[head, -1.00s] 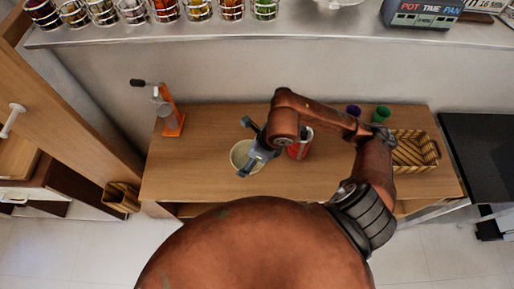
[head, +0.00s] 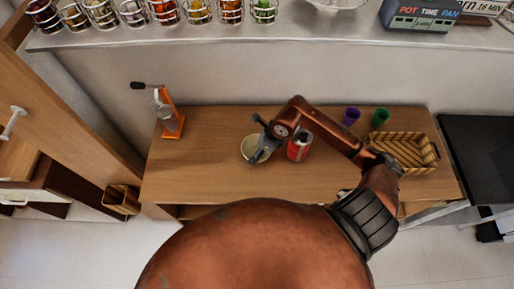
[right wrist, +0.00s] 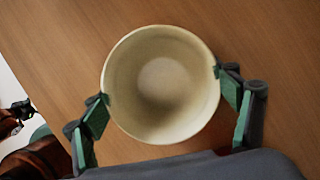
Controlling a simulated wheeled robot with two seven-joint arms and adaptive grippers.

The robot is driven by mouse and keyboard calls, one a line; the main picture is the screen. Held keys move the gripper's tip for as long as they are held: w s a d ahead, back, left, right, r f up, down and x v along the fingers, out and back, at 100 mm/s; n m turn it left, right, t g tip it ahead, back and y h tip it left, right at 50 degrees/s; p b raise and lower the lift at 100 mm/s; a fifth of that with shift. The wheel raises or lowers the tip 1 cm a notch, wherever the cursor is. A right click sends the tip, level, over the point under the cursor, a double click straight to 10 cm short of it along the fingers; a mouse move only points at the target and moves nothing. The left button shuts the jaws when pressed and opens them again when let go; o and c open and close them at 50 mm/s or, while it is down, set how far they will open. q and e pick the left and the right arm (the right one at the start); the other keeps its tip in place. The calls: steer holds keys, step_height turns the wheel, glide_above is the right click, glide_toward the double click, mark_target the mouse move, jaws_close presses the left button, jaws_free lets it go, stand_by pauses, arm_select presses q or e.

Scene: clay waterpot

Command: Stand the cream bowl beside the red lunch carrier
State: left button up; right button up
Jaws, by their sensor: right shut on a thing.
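The cream bowl (head: 251,146) is on or just above the wooden counter, left of the red lunch carrier (head: 299,148), with a small gap between them. My right gripper (head: 262,145) is over the bowl and shut on it. In the right wrist view the bowl (right wrist: 161,84) is upright and empty, with a green-padded finger of my right gripper (right wrist: 158,100) against each side of its rim. I cannot tell whether the bowl's base touches the counter. My right forearm covers part of the carrier's top.
An orange juicer (head: 170,118) stands at the counter's back left. A purple cup (head: 350,116), a green cup (head: 380,117) and a wicker basket (head: 408,168) are at the right. The counter (head: 200,175) is clear left of the bowl. A shelf with jars runs above.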

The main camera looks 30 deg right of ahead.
steer(key=shift+f, duration=0.2)
steer(key=o, duration=1.3)
steer(key=shift+o, duration=0.2)
steer(key=shift+r, duration=0.15)
steer(key=v, duration=1.2)
